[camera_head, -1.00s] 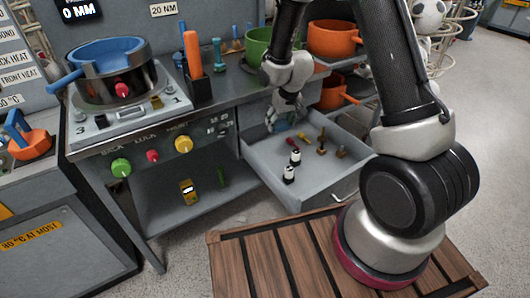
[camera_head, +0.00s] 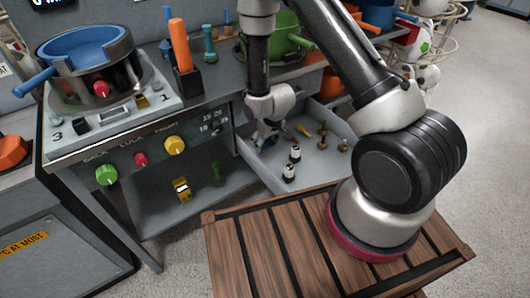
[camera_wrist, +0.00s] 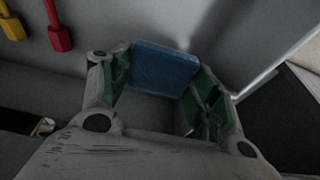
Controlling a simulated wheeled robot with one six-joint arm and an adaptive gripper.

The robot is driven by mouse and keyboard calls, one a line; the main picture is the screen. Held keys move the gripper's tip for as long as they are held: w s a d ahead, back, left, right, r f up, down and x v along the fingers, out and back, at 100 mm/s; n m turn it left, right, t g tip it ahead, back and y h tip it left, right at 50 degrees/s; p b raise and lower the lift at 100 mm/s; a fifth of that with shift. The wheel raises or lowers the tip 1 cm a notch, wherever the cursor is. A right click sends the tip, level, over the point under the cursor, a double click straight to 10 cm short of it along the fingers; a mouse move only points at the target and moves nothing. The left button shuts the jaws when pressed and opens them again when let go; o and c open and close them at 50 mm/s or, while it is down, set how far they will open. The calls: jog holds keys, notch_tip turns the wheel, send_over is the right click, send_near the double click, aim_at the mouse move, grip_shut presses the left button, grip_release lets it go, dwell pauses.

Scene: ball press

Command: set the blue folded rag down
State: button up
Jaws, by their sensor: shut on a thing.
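The blue folded rag (camera_wrist: 163,70) is between the green-padded fingers of my gripper (camera_wrist: 160,88) in the wrist view. The fingers press on its two sides. In the head view my gripper (camera_head: 266,138) points down at the left part of the open grey drawer (camera_head: 262,170). There the rag is hidden by the gripper and arm. I cannot tell whether the rag's underside touches the drawer floor.
Black-and-white pieces (camera_head: 290,172) and brass pieces (camera_head: 322,140) stand in the drawer, right of my gripper. A red tool (camera_wrist: 60,38) and a yellow tool (camera_wrist: 12,27) lie near the rag. The wooden slatted platform (camera_head: 265,250) is clear in front.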

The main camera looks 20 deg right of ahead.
aim_at(265, 157)
jog(key=shift+f, duration=2.55)
jog(key=shift+f, duration=0.15)
jog(key=o, duration=0.9)
